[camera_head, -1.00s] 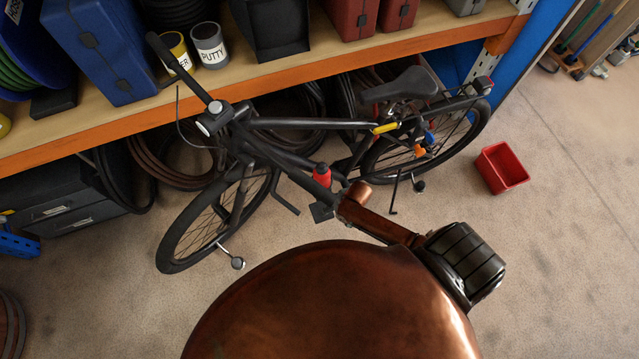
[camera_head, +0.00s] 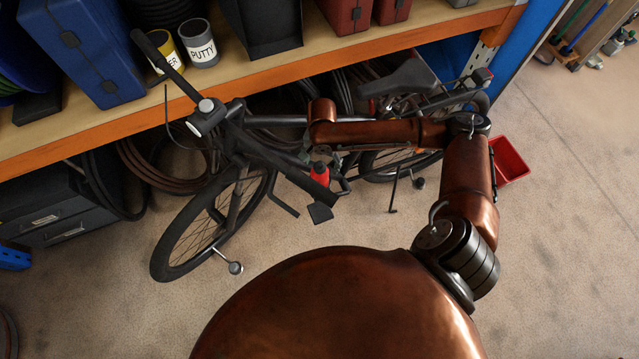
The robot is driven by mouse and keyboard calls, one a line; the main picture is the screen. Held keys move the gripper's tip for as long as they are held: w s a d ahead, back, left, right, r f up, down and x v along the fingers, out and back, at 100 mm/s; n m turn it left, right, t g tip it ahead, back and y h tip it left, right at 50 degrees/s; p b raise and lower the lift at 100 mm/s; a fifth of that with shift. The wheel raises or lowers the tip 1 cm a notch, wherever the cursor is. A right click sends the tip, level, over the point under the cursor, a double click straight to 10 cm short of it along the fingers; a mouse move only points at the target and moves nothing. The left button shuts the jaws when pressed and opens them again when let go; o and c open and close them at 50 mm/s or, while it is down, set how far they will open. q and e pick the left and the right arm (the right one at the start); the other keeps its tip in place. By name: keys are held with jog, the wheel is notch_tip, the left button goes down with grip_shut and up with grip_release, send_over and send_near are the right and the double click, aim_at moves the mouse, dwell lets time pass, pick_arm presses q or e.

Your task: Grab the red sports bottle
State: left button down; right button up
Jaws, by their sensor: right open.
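The red sports bottle (camera_head: 320,174) has a dark cap and sits low on the frame of the black bicycle (camera_head: 225,215), near the pedal. My right arm reaches up and over to the left, across the middle of the bicycle. My right gripper (camera_head: 336,161) is small and partly hidden below the arm's end, close to the right of the bottle's top. It is open, with nothing seen in it; I cannot tell whether it touches the bottle. My left gripper is not in view.
An orange-edged shelf (camera_head: 120,127) with a blue case (camera_head: 85,50), tins and boxes runs above and behind the bicycle. Coiled hoses hang under it. A red bin (camera_head: 510,160) stands at right, partly behind my arm.

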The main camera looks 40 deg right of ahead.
aim_at(320, 178)
notch_tip(320, 178, down, 2)
jog(key=shift+f+b, duration=0.15)
jog(key=shift+b, duration=0.25)
jog(key=shift+a+f+b, duration=0.15)
jog(key=shift+f+b, duration=0.25)
jog(key=shift+f, duration=0.2)
notch_tip(320, 178, down, 2)
jog(key=shift+a+f+b, duration=0.1)
jog(key=shift+f+b, duration=0.05)
jog(key=shift+b, duration=0.5)
jog(key=shift+w+f, duration=0.1)
jog(key=shift+f, duration=0.25)
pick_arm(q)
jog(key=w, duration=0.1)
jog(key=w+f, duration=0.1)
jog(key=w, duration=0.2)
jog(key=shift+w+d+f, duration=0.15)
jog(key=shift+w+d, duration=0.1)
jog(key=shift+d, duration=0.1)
pick_arm(e)
grip_shut()
